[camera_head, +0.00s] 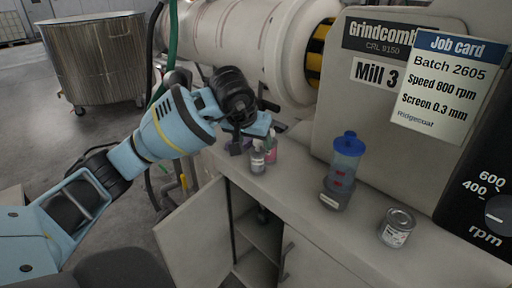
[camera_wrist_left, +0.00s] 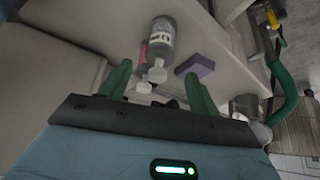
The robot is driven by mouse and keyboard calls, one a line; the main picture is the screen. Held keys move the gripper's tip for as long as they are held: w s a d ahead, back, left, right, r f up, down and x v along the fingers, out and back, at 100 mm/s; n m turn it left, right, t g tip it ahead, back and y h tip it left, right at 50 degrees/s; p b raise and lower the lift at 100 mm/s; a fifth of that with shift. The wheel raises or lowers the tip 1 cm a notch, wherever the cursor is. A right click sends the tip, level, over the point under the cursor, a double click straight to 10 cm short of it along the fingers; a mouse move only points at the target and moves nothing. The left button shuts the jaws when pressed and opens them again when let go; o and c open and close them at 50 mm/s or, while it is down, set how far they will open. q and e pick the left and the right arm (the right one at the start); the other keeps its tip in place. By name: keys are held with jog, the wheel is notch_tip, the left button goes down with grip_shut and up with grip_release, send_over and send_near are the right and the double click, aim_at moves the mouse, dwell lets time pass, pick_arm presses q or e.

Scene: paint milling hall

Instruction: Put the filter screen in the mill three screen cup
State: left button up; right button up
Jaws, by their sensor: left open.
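My left gripper (camera_head: 246,138) is open and empty, above the far end of the counter near the bottles. In the left wrist view its two green fingers (camera_wrist_left: 157,88) are apart, with a grey bottle (camera_wrist_left: 162,38) and a purple block (camera_wrist_left: 195,65) beyond them. I cannot pick out a filter screen for certain in either view. I cannot tell for certain which thing is the screen cup. A clear blue container with a blue lid (camera_head: 346,160) and red marks stands upright on the counter below the Mill 3 sign (camera_head: 376,74). My right gripper is not in view.
The grey bottle (camera_head: 257,159) stands beside a pink one (camera_head: 271,146). A metal can (camera_head: 396,229) stands at the counter's right. The job card (camera_head: 442,85) reads screen 0.3 mm. A cabinet door (camera_head: 193,243) hangs open below. A steel vat (camera_head: 97,62) stands behind.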

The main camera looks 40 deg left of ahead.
pick_arm(q)
jog(key=v, duration=0.5)
jog(key=shift+s+r, duration=0.1)
jog(key=shift+d, duration=0.1)
